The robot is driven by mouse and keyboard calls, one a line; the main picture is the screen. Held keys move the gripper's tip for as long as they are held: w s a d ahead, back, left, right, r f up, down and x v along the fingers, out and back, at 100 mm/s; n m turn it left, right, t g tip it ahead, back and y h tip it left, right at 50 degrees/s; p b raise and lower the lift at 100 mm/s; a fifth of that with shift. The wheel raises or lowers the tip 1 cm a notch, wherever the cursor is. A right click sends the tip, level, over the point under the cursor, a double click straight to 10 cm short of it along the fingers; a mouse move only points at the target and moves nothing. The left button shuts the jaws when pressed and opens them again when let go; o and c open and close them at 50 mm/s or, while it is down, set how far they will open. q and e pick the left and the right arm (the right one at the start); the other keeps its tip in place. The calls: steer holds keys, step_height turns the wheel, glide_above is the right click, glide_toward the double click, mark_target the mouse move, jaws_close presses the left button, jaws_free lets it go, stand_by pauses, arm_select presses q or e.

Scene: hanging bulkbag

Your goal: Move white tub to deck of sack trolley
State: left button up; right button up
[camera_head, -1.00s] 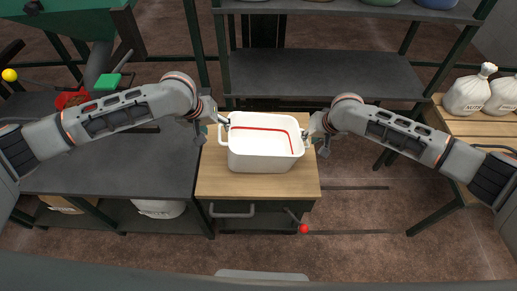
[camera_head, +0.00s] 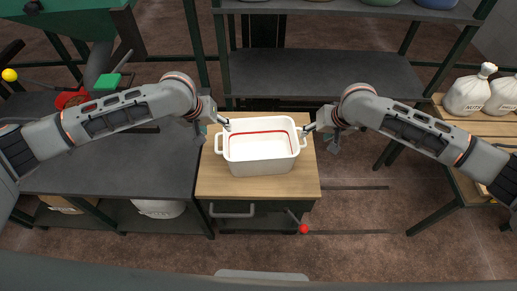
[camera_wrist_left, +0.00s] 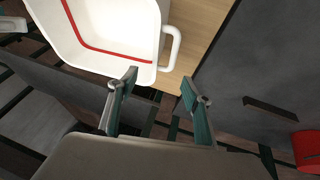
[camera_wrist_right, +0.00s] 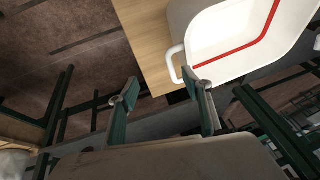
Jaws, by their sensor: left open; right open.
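The white tub (camera_head: 260,160) stands upright on the wooden top of a small cabinet (camera_head: 258,188). It has a red line around its inside and a loop handle at each end, and it looks empty. My left gripper (camera_head: 225,124) is open and empty near the left handle (camera_wrist_left: 172,48), which lies just beyond its fingertips (camera_wrist_left: 159,84). My right gripper (camera_head: 312,127) is open and empty close to the right handle (camera_wrist_right: 175,65), just short of it in the right wrist view (camera_wrist_right: 160,82). A slatted wooden deck (camera_head: 470,130), possibly the sack trolley, stands at the right.
White sacks (camera_head: 466,95) sit on the slatted deck. A dark workbench (camera_head: 110,165) adjoins the cabinet at left. Grey shelving (camera_head: 325,74) stands behind. A red-knobbed lever (camera_head: 304,229) sticks out at the cabinet's front. Open floor (camera_head: 360,215) lies between cabinet and deck.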

steer(key=v, duration=0.6)
steer(key=shift+s+r, duration=0.2)
steer(key=shift+r, duration=0.2)
